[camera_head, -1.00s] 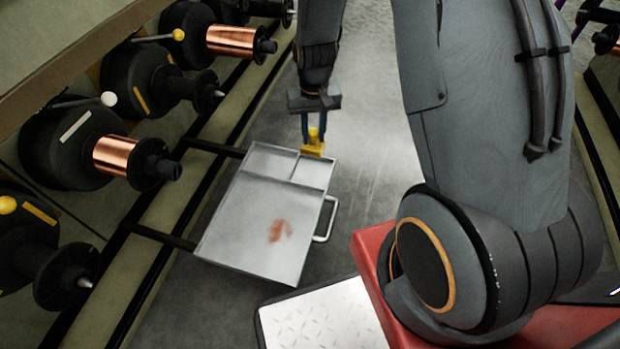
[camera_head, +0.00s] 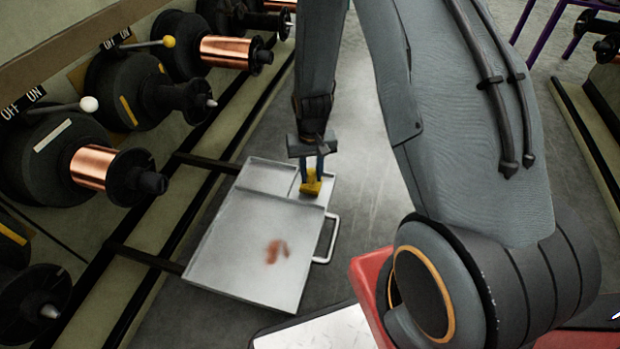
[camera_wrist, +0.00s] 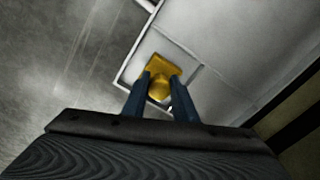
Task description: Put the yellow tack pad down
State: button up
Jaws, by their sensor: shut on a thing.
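The yellow tack pad (camera_head: 311,184) is between the fingers of my gripper (camera_head: 312,172), which is shut on it. In the head view it shows over the small right compartment at the far end of the metal tray (camera_head: 225,240). In the wrist view the yellow tack pad (camera_wrist: 158,76) is between the two blue fingers of my gripper (camera_wrist: 160,92), with the compartment's pale floor and walls around it. I cannot tell whether the pad touches the tray floor.
The tray has a larger front compartment with a reddish-brown smear (camera_head: 276,251) and a side handle (camera_head: 328,240). A rack of black spindles, some with copper spools (camera_head: 93,167), stands on the left. Bare floor (camera_head: 365,150) lies right of the tray.

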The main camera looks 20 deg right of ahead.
jog(key=shift+f, duration=0.4)
jog(key=shift+f, duration=0.15)
jog(key=o, duration=1.1)
